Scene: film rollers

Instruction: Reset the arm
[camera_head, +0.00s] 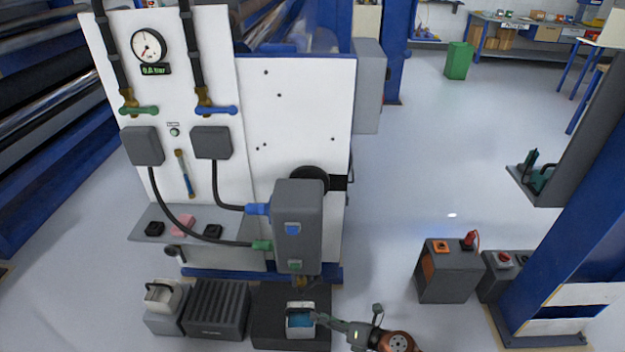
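My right arm comes in at the bottom, right of centre, with a copper-coloured joint. Its gripper (321,317) points left and its fingertips are at the right edge of a small white container (291,332) with blue contents. The container stands on a dark block below a grey unit (297,226) with a blue and a green hose fitting. The fingers are too small to tell whether they grip the container or only sit beside it. My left gripper is not in view.
A white panel (300,130) with a gauge (149,46), valves and hoses rises behind. A ribbed dark box (217,309) and another white container (162,296) stand left. Grey boxes (449,272) and a blue post (565,250) stand right. Floor between panel and boxes is clear.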

